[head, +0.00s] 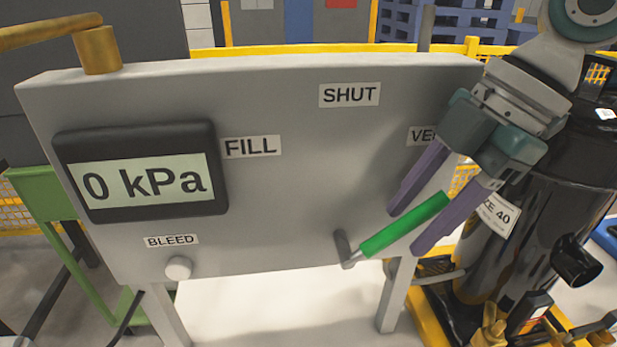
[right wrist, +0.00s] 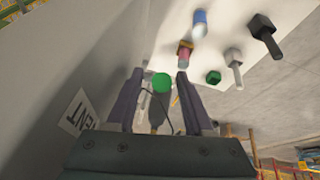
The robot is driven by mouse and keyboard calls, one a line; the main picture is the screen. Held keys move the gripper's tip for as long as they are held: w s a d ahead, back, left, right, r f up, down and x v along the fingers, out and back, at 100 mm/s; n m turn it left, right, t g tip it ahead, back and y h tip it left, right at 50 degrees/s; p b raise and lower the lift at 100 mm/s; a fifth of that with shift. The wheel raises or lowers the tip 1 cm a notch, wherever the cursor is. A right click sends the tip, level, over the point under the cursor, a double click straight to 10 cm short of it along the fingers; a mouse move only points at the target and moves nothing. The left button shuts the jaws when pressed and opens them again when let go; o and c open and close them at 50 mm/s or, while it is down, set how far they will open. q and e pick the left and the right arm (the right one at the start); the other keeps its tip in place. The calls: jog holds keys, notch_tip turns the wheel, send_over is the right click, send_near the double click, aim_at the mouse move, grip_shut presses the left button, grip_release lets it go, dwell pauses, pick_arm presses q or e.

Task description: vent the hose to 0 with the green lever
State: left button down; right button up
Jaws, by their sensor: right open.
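The grey panel (head: 290,190) carries a display (head: 145,180) reading 0 kPa. The green lever (head: 400,226) sticks out from a grey crank (head: 343,245) at the panel's lower right and slants up to the right. My right gripper (head: 405,229) is open, with its purple fingers on either side of the green handle. In the right wrist view the lever's round green end (right wrist: 162,82) shows between the two fingers. The VENT label (head: 420,136) is partly hidden behind my right gripper; it also shows in the wrist view (right wrist: 82,112). My left gripper is out of view.
The panel bears a SHUT label (head: 349,95), a FILL label (head: 251,147) and a BLEED label (head: 172,241) above a white knob (head: 178,267). A black tank (head: 545,200) stands close on the right. Yellow rails run behind. Space in front of the panel's middle is free.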

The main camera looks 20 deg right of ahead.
aim_at(396, 238)
jog(key=x, duration=0.4)
grip_shut()
dwell(0.4)
dwell(1.0)
